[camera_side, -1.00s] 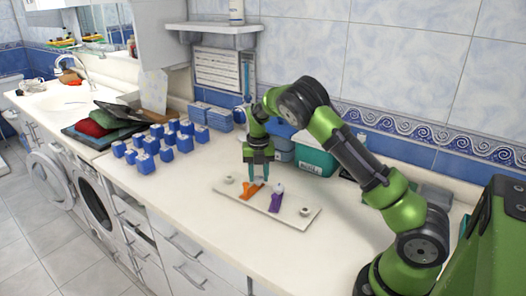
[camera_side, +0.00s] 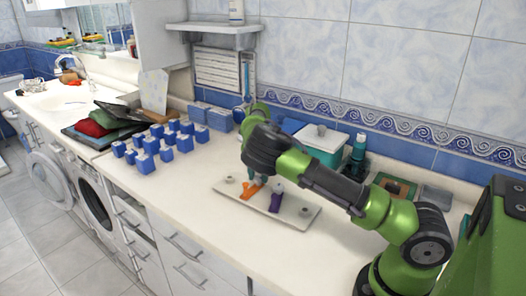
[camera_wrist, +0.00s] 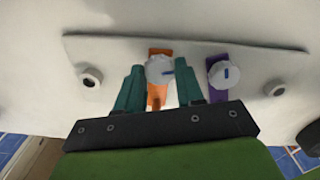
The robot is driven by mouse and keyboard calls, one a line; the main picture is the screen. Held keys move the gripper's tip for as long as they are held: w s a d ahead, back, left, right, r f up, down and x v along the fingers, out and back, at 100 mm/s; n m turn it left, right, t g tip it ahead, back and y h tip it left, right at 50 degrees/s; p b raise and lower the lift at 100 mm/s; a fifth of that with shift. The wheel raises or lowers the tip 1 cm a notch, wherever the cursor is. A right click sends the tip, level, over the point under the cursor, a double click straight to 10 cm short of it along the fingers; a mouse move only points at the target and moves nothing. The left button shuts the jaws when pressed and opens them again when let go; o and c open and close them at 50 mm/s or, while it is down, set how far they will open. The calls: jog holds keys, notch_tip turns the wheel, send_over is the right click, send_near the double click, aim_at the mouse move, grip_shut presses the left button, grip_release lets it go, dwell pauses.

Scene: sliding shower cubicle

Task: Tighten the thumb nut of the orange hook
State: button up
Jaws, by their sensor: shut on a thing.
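The orange hook (camera_side: 251,190) is on a pale plate (camera_side: 297,215) on the counter. My gripper (camera_wrist: 162,78) is shut on this nut, one teal finger on each side. In the side view my forearm hides most of my gripper (camera_side: 256,180). A purple hook (camera_side: 276,200) with its own white nut is just right of the orange one; the purple hook (camera_wrist: 216,92) is also in the wrist view, close to my right finger.
Round posts (camera_wrist: 91,79) stand near both ends of the plate. Several blue-and-white containers (camera_side: 165,154) stand on the counter left of the plate. A teal box (camera_side: 322,150) and a bottle (camera_side: 358,150) stand by the wall behind. The counter in front of the plate is clear.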

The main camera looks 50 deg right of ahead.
jog(key=shift+s+d+f+m, duration=0.1)
jog(key=shift+d+f+m, duration=0.05)
jog(key=shift+m, duration=2.45)
jog(key=shift+m, duration=1.4)
